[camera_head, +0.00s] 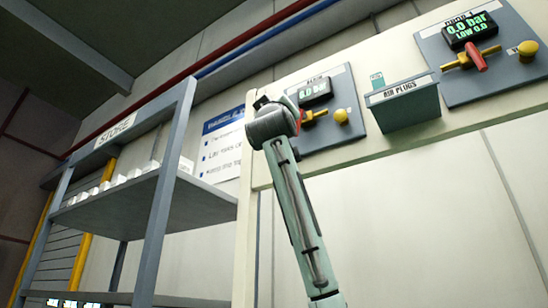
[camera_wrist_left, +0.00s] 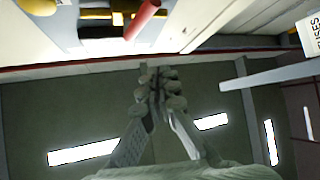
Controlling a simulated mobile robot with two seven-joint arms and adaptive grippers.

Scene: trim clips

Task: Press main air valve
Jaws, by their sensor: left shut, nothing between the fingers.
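The left valve panel (camera_head: 350,100) is on the wall, with a green-digit display (camera_head: 315,90), a brass valve (camera_head: 318,114) with a partly hidden red handle, and a yellow knob (camera_head: 341,116). Its small label is too blurred to read. My arm rises from below to the panel's left edge; its gripper end (camera_head: 262,102) is small and mostly hidden behind my wrist. In the left wrist view my left gripper (camera_wrist_left: 157,75) is shut and empty. A red handle (camera_wrist_left: 146,17) and a yellow knob (camera_wrist_left: 38,6) lie beyond its fingertips. My right gripper is out of view.
A second panel (camera_head: 455,75) at the right carries a display, red-handled valve and yellow knob. A green AIR PLUGS bin (camera_head: 408,108) hangs between the panels. A STORE shelf (camera_head: 150,200) stands at the left, near my arm. Red and blue pipes (camera_head: 240,52) run above.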

